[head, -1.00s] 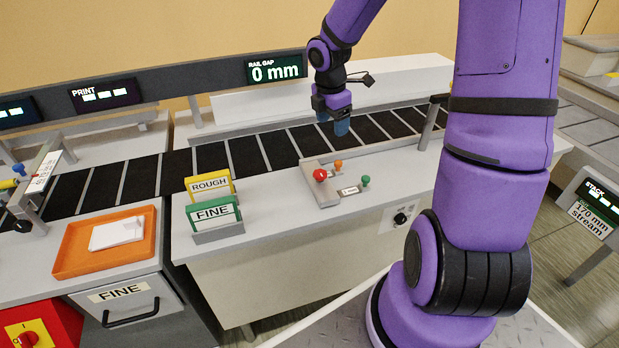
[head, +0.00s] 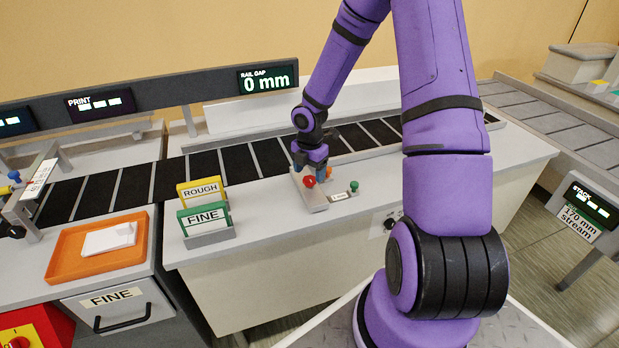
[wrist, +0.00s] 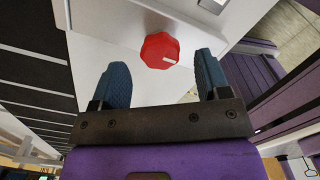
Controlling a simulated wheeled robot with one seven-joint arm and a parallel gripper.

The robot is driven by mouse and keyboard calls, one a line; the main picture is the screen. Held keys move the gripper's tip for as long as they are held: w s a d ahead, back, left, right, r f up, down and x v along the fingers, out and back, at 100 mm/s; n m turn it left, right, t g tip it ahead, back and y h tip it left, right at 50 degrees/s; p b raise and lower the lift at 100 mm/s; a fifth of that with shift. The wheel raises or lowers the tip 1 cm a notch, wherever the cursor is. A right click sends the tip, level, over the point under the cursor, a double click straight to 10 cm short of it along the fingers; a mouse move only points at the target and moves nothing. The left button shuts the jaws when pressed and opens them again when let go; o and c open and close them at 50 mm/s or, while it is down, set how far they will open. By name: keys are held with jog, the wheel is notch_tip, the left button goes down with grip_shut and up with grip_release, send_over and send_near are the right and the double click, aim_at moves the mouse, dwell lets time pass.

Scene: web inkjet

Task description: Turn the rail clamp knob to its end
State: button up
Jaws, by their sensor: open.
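A red knob (head: 310,182) with a lobed rim sits on a pale plate on the bench top. In the wrist view the red knob (wrist: 160,50) shows a white mark on its face, pointing right. My gripper (head: 311,173) is above the knob, fingers pointing down. In the wrist view my gripper (wrist: 161,60) is open, with blue fingers left and right of the knob and visible gaps on both sides. Whether the fingertips are down level with the knob I cannot tell. The rail gap display (head: 268,78) reads 0 mm.
An orange knob (head: 328,172), partly behind my gripper, and a green knob (head: 354,186) stand close right of the red one. ROUGH (head: 200,190) and FINE (head: 206,217) card holders stand to the left. A dark-slatted conveyor (head: 232,160) runs behind.

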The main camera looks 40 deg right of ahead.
aim_at(310, 183)
jog(key=shift+f, duration=1.4)
jog(key=c, duration=0.9)
jog(key=shift+c, duration=0.2)
